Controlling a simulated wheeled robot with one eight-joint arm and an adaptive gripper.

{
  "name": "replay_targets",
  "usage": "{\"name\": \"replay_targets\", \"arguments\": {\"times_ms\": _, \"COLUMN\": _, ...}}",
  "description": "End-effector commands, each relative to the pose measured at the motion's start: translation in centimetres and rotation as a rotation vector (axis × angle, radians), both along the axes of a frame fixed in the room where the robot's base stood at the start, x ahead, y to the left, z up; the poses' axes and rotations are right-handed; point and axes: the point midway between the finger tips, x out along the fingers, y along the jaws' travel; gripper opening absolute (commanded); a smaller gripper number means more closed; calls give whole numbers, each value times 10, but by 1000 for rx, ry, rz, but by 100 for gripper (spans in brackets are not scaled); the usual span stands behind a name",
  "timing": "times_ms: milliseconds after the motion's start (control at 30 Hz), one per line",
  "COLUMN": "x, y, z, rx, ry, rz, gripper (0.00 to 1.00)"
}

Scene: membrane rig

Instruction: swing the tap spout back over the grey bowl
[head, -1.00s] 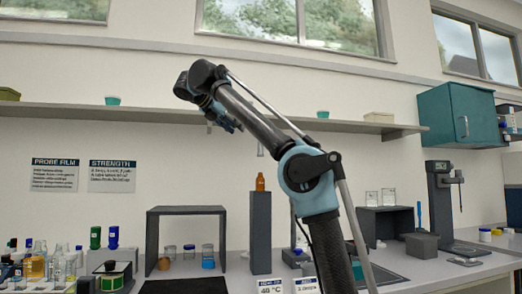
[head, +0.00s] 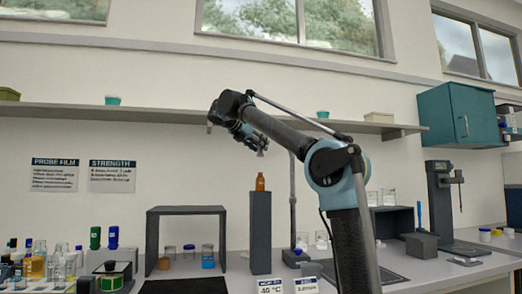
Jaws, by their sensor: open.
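My gripper (head: 261,147) is open and empty, high above the bench. It hangs in front of the wall, just above an amber bottle (head: 260,182) in the picture and apart from it. I cannot make out the tap spout or the grey bowl for certain in the head view. My arm covers part of the bench right of the middle, so they may be hidden behind it.
The bottle stands on a tall dark pillar (head: 260,232). A thin upright rod (head: 292,205) stands right of it. A dark open-fronted frame (head: 150,240) is at left, and a shelf (head: 150,114) runs above. A teal cabinet (head: 450,112) hangs at right.

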Motion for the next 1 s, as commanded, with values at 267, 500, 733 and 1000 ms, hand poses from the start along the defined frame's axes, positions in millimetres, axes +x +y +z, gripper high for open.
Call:
{"name": "replay_targets", "arguments": {"times_ms": 267, "x": 10, "y": -8, "z": -6, "rx": 0, "ry": 0, "rz": 0, "gripper": 40}}
{"name": "replay_targets", "arguments": {"times_ms": 500, "x": 10, "y": -8, "z": -5, "rx": 0, "ry": 0, "rz": 0, "gripper": 36}}
{"name": "replay_targets", "arguments": {"times_ms": 733, "x": 10, "y": -8, "z": -5, "rx": 0, "ry": 0, "rz": 1, "gripper": 0}}
{"name": "replay_targets", "arguments": {"times_ms": 1000, "x": 7, "y": -5, "z": -5, "rx": 1, "ry": -1, "rz": 20, "gripper": 0}}
